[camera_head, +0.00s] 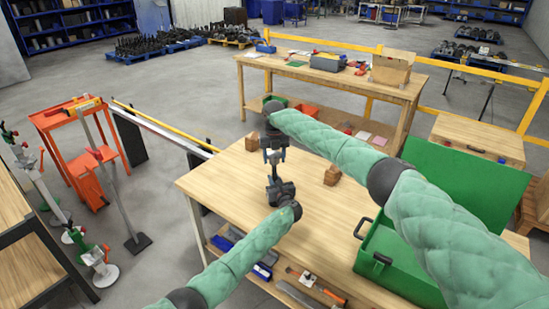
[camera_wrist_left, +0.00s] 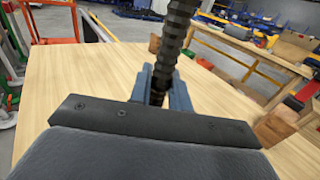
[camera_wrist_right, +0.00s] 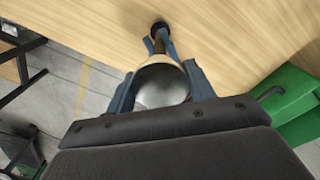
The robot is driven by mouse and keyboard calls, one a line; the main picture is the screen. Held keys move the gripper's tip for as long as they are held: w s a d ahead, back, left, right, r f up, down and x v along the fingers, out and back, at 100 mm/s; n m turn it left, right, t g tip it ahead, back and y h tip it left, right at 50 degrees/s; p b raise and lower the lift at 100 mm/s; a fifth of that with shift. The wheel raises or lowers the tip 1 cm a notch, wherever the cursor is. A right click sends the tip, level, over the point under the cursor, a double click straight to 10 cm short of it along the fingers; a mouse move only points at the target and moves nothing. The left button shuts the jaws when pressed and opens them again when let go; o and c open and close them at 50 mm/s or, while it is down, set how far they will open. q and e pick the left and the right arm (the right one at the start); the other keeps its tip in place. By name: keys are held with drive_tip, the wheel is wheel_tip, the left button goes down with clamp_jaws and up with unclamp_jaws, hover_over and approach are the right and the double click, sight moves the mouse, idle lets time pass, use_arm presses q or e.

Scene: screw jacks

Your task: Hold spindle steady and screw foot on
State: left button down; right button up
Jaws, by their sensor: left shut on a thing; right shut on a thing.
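The dark threaded spindle (camera_wrist_left: 177,35) stands upright, slightly tilted in the left wrist view. My left gripper (camera_wrist_left: 160,88) is shut on it, low above the table. In the right wrist view, my right gripper (camera_wrist_right: 160,80) is shut around a rounded grey metal piece, the foot (camera_wrist_right: 160,88). A narrow shaft shows below the foot. The joint between foot and spindle is hidden, so I cannot tell how far they are engaged.
Wooden blocks stand on the table (camera_head: 225,180), one behind (camera_head: 252,142) and one to the right (camera_head: 332,175) of the grippers. An open green case (camera_head: 400,250) takes up the table's right side. The table's left part is clear. A second workbench (camera_head: 330,78) stands behind.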

drive_tip(key=m, duration=0.5)
drive_tip(key=shift+w+m, duration=0.1)
drive_tip(key=shift+m, duration=0.3)
drive_tip(key=m, duration=0.5)
drive_tip(key=o, duration=1.1)
drive_tip(key=shift+c, duration=0.2)
drive_tip(key=shift+r, duration=2.25)
drive_tip(key=shift+c, duration=0.4)
